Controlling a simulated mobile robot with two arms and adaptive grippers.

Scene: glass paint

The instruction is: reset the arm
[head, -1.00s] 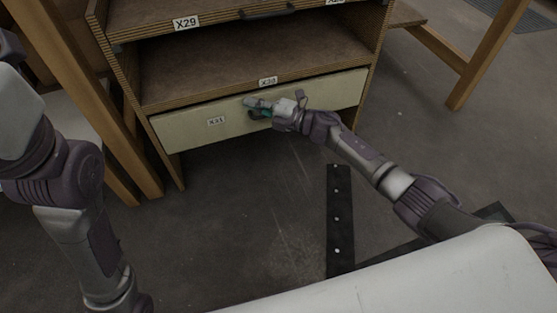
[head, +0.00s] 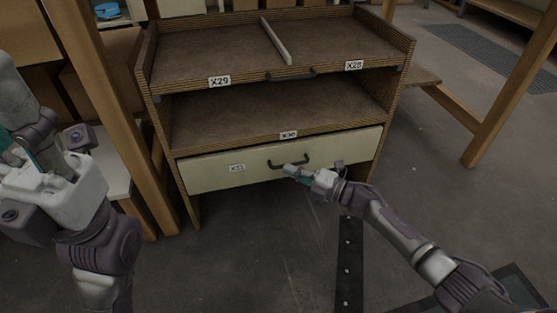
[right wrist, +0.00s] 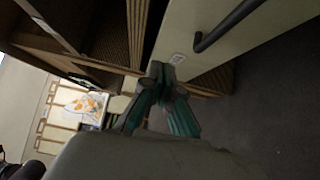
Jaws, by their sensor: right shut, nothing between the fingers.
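My right gripper (head: 290,172) is just in front of and below the dark handle (head: 288,162) of the cream drawer. It is shut and empty. In the right wrist view, the fingertips (right wrist: 158,72) meet, and the handle (right wrist: 222,28) lies apart from them at the upper right. The drawer front (head: 215,172) sits low in the wooden cabinet (head: 240,108). My left gripper (head: 18,150), with teal fingers, is raised at the left edge, away from the cabinet. It is partly cut off, so its opening is unclear.
The cabinet has an open middle shelf and a divided top tray with a light divider (head: 277,42). Wooden posts (head: 100,90) stand close beside it on the left, near my left arm. The floor (head: 255,245) in front is mostly clear.

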